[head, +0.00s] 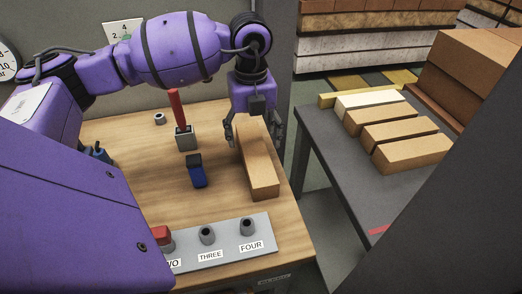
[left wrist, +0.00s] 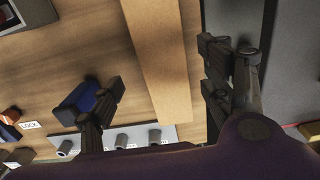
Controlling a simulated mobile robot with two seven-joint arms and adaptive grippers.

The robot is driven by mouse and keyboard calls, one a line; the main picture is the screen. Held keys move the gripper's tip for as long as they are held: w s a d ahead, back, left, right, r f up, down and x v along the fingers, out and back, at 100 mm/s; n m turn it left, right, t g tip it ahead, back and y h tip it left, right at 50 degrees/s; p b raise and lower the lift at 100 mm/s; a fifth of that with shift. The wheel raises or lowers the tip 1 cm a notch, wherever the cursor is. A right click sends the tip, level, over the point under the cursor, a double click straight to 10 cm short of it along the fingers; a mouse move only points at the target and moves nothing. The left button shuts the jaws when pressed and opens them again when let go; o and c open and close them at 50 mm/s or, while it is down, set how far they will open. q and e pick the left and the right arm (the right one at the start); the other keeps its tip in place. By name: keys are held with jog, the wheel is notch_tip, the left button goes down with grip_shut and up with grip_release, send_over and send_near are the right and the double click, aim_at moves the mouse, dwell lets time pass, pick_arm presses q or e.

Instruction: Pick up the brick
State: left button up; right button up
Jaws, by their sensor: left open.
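A long tan brick (head: 262,174) lies flat on the wooden table near its right edge. In the left wrist view the brick (left wrist: 166,60) runs between my fingers. My left gripper (head: 252,138) points down over the far part of the brick, with its fingers open on either side. In the left wrist view my left gripper (left wrist: 158,92) has the right finger nearer the brick than the left finger. It holds nothing, and I cannot tell whether a finger touches the brick. My right gripper is not in view.
A blue block (head: 196,171) and a red-handled tool in a grey holder (head: 186,140) stand left of the brick. A grey numbered panel (head: 225,242) lies at the front. Several bricks (head: 391,134) rest on the dark table (head: 345,185) at right, across a gap.

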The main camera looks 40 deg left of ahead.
aim_at(255, 150)
pick_arm(q)
jog(key=f, duration=0.2)
jog(key=shift+s+d+f, duration=0.2)
jog(key=shift+s+f, duration=0.05)
jog(key=shift+f, duration=0.15)
jog(key=f, duration=0.3)
jog(key=shift+w+d+f+p, duration=0.1)
jog(key=shift+w+f+p, duration=0.2)
jog(key=shift+f, duration=0.55)
jog(key=shift+r, duration=0.1)
grip_shut()
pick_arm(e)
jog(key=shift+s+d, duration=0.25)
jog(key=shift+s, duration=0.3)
